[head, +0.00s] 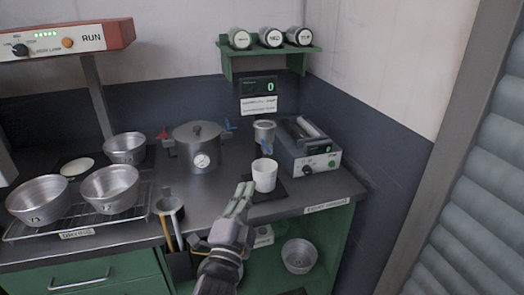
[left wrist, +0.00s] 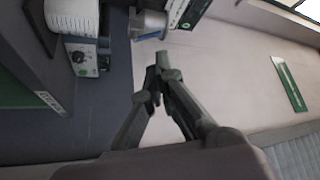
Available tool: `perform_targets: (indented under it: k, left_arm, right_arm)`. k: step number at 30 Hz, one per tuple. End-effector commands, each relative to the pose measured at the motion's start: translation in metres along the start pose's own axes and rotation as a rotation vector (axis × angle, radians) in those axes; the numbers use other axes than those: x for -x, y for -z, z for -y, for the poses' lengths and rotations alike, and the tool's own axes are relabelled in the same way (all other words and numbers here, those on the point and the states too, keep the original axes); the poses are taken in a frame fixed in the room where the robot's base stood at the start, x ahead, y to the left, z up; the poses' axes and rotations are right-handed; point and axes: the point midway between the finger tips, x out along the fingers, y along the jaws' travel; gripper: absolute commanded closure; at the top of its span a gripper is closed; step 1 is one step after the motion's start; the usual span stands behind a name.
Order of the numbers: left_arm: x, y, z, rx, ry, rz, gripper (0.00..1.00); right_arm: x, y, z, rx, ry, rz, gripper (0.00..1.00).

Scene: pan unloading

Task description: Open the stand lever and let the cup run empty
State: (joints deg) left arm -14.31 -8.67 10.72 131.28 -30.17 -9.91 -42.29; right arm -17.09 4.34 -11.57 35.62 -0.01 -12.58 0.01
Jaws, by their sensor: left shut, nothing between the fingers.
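The stand holds a small metal cup (head: 264,131) with a blue lever (head: 265,147) at its lower side, above a white beaker (head: 264,175) on a dark pad (head: 272,193). The metal cup also shows in the left wrist view (left wrist: 150,23), with the blue lever (left wrist: 149,37) facing my fingers. My left gripper (head: 245,188) is shut and empty, just left of the white beaker in the head view. In the left wrist view its fingertips (left wrist: 157,67) are apart from the lever. Whether liquid is in the metal cup is not visible. My right gripper is not in view.
A grey device with a knob (head: 315,163) stands right of the cup stand. A lidded pot (head: 198,148) stands left of it. Metal bowls (head: 110,188) sit on a wire rack at left. A tool holder (head: 169,205) is at the counter's front edge.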

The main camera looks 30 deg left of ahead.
Motion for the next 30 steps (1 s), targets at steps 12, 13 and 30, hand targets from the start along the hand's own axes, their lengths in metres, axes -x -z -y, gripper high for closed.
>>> perform_targets:
  k: [12, 13, 30]
  left_arm:
    - [-0.019, 0.001, 0.001, 0.004, -0.002, 0.000, 1.00]
    - [-0.024, 0.001, 0.001, 0.003, -0.002, 0.000, 1.00]
    - [-0.130, 0.000, 0.000, 0.003, -0.004, 0.002, 1.00]
  right_arm:
    - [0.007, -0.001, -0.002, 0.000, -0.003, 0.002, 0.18]
    - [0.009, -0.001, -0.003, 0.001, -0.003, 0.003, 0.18]
    - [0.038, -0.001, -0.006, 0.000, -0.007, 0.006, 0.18]
